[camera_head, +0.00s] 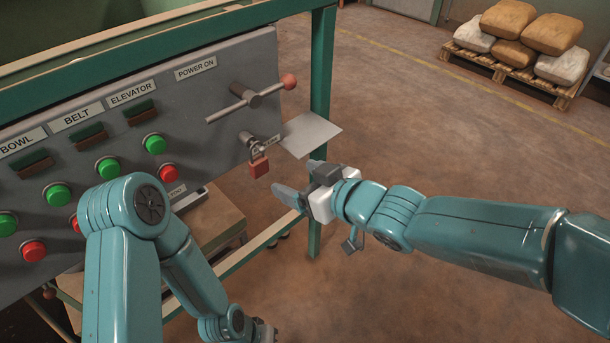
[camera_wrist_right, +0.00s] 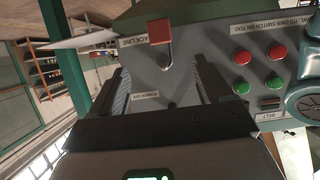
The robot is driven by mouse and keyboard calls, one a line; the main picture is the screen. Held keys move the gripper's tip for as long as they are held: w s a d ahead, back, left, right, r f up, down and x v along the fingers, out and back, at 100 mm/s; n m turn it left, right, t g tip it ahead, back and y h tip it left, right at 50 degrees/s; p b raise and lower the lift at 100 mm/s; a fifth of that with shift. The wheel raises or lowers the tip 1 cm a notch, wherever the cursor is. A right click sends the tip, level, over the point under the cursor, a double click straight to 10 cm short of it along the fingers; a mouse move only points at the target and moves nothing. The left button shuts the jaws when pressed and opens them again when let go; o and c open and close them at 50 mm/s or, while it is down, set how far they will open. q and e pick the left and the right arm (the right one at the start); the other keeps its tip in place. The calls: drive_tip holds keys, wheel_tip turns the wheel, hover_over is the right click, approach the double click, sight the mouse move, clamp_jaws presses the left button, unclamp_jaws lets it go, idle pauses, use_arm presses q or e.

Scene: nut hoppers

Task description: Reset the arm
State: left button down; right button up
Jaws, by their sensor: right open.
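My right gripper (camera_head: 298,182) is open and empty in the head view, its fingers pointing left at the panel, below and right of the red padlock (camera_head: 259,166). The padlock hangs from a metal fitting at the right end of the grey control panel (camera_head: 222,70). In the right wrist view the open fingers (camera_wrist_right: 165,88) stand apart with the panel beyond them, and the padlock (camera_wrist_right: 160,31) shows above the gap. My left arm folds down in front of the panel; its gripper (camera_head: 264,331) is small and partly cut off at the bottom edge, its jaws unclear.
A T-shaped handle (camera_head: 245,97) with a red knob sticks out under the POWER ON label. Green and red buttons (camera_head: 155,143) line the panel's left. A white sheet (camera_head: 311,135) juts out beside the green post (camera_head: 321,80). Sacks on a pallet (camera_head: 510,70) stand far back; floor right is clear.

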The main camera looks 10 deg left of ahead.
drive_tip(key=shift+s+d+r, duration=0.2)
drive_tip(key=shift+s+d, duration=0.15)
drive_tip(key=shift+d, duration=0.05)
drive_tip(key=d+f+m+g+h+p, duration=0.35)
drive_tip(key=d+f+m+p, duration=0.25)
drive_tip(key=d+f+p, duration=0.5)
drive_tip(key=s+d+f+m+g+h, duration=0.1)
drive_tip(key=s+d+f+m+g, duration=0.1)
drive_tip(key=s+f, duration=0.5)
drive_tip(key=s+d+f+m+g+h, duration=0.2)
drive_tip(key=s+d+f+m, duration=0.2)
drive_tip(key=s+f, duration=0.4)
drive_tip(key=s+d+p, duration=0.1)
drive_tip(key=s, duration=0.3)
drive_tip(key=shift+s+d, duration=0.15)
drive_tip(key=shift+s, duration=0.2)
drive_tip(key=shift+g, duration=0.25)
